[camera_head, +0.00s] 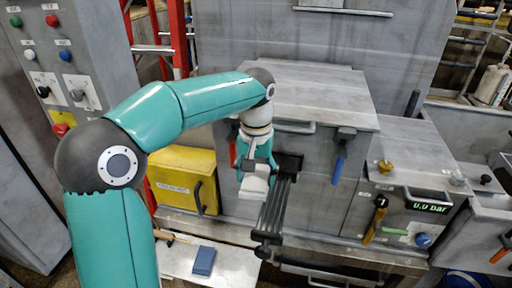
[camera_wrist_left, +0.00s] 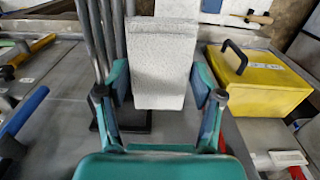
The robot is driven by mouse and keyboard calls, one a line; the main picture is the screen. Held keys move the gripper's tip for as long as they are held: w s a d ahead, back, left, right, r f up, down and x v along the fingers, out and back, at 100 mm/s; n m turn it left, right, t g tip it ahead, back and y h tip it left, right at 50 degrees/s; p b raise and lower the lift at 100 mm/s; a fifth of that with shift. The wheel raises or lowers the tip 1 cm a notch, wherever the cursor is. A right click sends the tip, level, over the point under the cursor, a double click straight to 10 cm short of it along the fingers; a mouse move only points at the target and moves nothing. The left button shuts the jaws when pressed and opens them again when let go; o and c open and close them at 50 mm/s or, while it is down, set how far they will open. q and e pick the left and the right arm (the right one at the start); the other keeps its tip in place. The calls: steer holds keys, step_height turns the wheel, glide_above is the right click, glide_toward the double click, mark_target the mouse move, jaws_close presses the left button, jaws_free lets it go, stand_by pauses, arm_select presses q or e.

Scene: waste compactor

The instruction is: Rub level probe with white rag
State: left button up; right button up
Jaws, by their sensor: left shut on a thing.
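My left gripper (camera_head: 256,172) is shut on the white rag (camera_head: 253,188), in front of the grey cabinet. In the left wrist view the rag (camera_wrist_left: 162,65) is a pale, speckled, block-like pad between the two fingers (camera_wrist_left: 160,98). What looks like the level probe (camera_head: 272,210) is a set of dark parallel rods running from a black bracket, just right of the rag in the head view. In the left wrist view the rods (camera_wrist_left: 95,35) are just left of the rag, very close to it. I cannot tell whether they touch. My right gripper is not in view.
A yellow box (camera_head: 183,178) with a black handle stands left of the probe. A blue handle (camera_head: 337,168) is on the cabinet to the right. A blue block (camera_head: 204,261) lies on the lower shelf.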

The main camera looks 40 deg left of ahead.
arm_select(q)
steer(key=shift+a+r+p, duration=0.2)
steer(key=shift+r+p, duration=0.15)
steer(key=shift+r, duration=0.8)
steer(key=shift+w+r+p, duration=0.2)
steer(key=shift+r+p, duration=0.25)
steer(key=shift+r, duration=0.15)
steer(key=shift+d+r, duration=0.1)
steer(key=shift+r, duration=0.15)
steer(key=shift+s+r, duration=0.15)
steer(key=shift+r, duration=0.65)
steer(key=shift+w+d+r, duration=0.15)
steer(key=shift+w+r, duration=0.1)
steer(key=shift+r, duration=0.9)
steer(key=shift+s, duration=0.15)
